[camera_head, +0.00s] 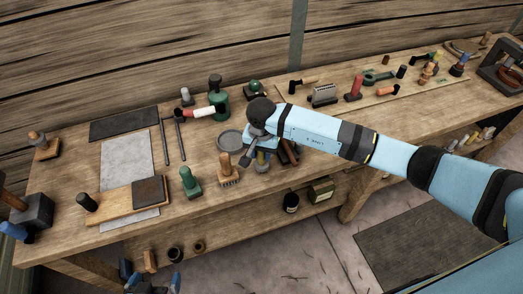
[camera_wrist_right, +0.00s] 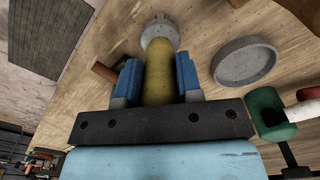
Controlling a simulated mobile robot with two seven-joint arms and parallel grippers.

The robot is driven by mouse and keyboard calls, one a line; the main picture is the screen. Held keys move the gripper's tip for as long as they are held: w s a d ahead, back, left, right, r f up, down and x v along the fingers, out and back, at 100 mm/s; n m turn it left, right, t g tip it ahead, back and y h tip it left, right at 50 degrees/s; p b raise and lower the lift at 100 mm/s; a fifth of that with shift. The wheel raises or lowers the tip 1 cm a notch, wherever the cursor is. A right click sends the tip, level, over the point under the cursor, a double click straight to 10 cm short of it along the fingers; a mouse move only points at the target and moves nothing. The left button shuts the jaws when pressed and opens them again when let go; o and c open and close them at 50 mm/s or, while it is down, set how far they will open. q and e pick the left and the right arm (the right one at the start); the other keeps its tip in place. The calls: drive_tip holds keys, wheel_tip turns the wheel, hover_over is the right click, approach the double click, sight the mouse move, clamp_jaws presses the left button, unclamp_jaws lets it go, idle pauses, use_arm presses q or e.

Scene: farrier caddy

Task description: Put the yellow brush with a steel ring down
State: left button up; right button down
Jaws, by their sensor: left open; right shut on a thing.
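The yellow brush (camera_wrist_right: 158,72) shows in the right wrist view, with a pale steel ring (camera_wrist_right: 160,31) towards its far end. My right gripper (camera_wrist_right: 158,80) is shut on its yellow handle, one blue finger on each side. In the head view my right gripper (camera_head: 262,156) is over the front middle of the wooden bench (camera_head: 215,190), and the brush is mostly hidden by my wrist and fingers. I cannot tell whether the brush touches the bench. My left gripper (camera_head: 152,283) is open at the bottom edge of the head view, in front of the bench and partly cut off.
A round grey dish (camera_head: 230,140) lies just left of my right gripper. A wooden brush (camera_head: 228,172) and a green-handled tool (camera_head: 190,183) stand further left. Bare wood shows near the front left edge.

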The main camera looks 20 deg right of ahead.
drive_tip(key=shift+f, duration=0.1)
drive_tip(key=shift+f, duration=0.15)
drive_tip(key=c, duration=0.8)
unclamp_jaws()
